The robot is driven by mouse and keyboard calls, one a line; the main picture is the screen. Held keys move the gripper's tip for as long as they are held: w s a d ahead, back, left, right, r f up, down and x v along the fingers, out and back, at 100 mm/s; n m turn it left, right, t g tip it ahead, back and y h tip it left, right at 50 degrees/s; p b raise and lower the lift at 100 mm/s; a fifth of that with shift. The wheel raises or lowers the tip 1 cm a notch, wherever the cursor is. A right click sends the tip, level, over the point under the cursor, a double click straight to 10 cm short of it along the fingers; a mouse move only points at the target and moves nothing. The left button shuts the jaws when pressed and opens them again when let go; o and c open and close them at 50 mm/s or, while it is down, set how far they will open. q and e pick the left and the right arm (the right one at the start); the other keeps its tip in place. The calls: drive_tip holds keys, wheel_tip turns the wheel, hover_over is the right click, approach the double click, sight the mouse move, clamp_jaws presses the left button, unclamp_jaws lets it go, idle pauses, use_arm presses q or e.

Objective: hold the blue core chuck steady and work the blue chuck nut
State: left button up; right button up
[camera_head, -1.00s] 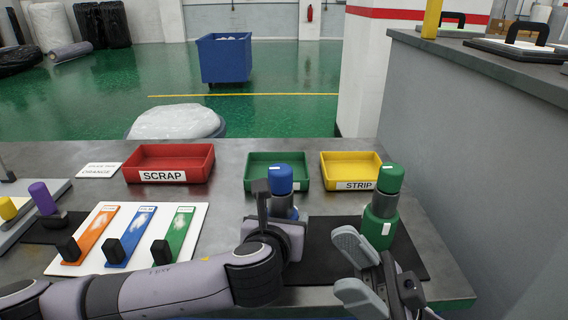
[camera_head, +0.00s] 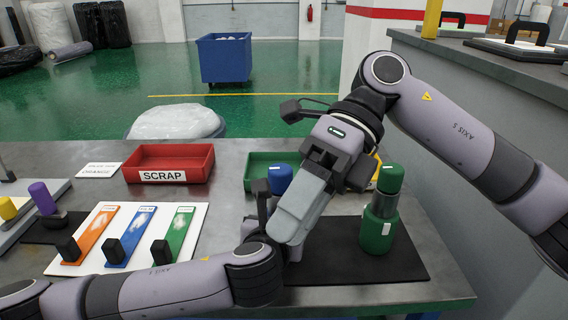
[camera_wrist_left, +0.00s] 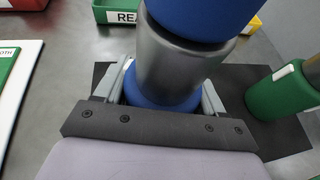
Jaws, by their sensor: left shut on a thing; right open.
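The blue chuck nut (camera_head: 281,178) shows as a blue cap in the head view, partly behind my right gripper. In the left wrist view the blue core chuck (camera_wrist_left: 172,72) stands as a grey cylinder on a blue lower part, with the blue nut (camera_wrist_left: 205,14) on top. My left gripper (camera_wrist_left: 163,88) is shut on the chuck's blue lower part, a finger on each side. My right gripper (camera_head: 303,205) is open, angled down in front of the nut and covering most of the chuck. Whether it touches the nut I cannot tell.
A green chuck (camera_head: 379,222) stands on the black mat (camera_head: 345,262) to the right. Behind are a red SCRAP bin (camera_head: 169,163), a green bin (camera_head: 258,160) and a mostly hidden yellow bin. A white board (camera_head: 80,262) with orange, blue and green strips lies left.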

drive_tip(key=w+r+t+h, duration=0.1)
drive_tip(key=w+r+t, duration=0.2)
drive_tip(key=w+t, duration=0.15)
drive_tip(key=t+h, duration=0.3)
drive_tip(key=t, duration=0.2)
approach(282, 168)
drive_tip(key=x, duration=0.9)
drive_tip(key=shift+f, duration=0.1)
drive_tip(key=c, duration=0.8)
